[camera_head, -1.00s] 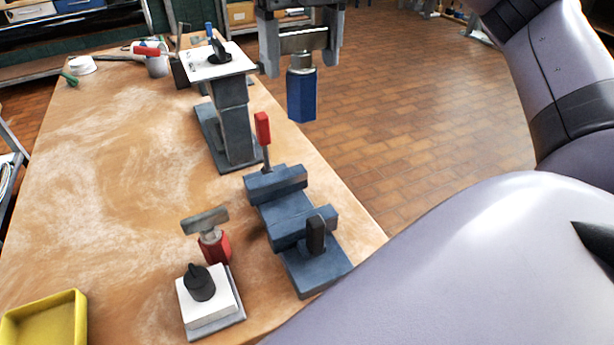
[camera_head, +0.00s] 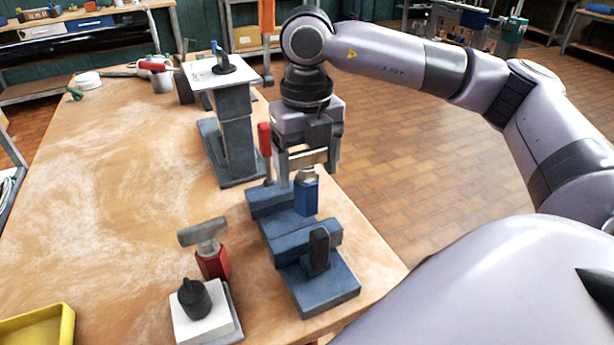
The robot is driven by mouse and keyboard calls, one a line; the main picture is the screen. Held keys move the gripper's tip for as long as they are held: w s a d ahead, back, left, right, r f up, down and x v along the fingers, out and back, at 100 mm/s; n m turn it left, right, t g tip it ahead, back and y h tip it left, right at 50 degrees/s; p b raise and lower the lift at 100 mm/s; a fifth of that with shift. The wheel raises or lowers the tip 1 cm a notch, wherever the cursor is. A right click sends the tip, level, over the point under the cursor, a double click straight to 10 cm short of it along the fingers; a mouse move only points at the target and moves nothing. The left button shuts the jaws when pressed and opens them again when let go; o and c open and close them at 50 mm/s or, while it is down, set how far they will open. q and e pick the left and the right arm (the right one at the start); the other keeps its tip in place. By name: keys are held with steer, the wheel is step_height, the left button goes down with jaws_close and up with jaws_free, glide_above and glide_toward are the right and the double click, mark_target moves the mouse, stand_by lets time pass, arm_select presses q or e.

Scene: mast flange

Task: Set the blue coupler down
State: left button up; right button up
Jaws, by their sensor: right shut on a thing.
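The blue coupler (camera_head: 306,196) hangs upright from my right gripper (camera_head: 307,165), which is shut on its metal top part. The coupler's lower end shows in front of the middle of the blue-grey clamp fixture (camera_head: 290,236), between its two raised blocks. I cannot tell whether it touches the fixture. A red coupler (camera_head: 213,263) with a grey metal T-shaped top stands on the table left of the fixture. My left gripper is not in view.
The wooden table (camera_head: 120,190) has wide free room at left. A grey pedestal with a white top (camera_head: 219,71) stands behind the fixture. A red-handled lever (camera_head: 264,140) rises close to my right gripper. A white block with a black knob (camera_head: 207,322) and yellow tray (camera_head: 40,328) are in front.

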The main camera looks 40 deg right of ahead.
steer(key=shift+f, duration=1.35)
steer(key=shift+f, duration=0.25)
steer(key=o, duration=1.8)
steer(key=shift+r, duration=0.1)
step_height(320, 180, up, 12)
steer(key=shift+r, duration=0.2)
steer(key=shift+f, duration=0.1)
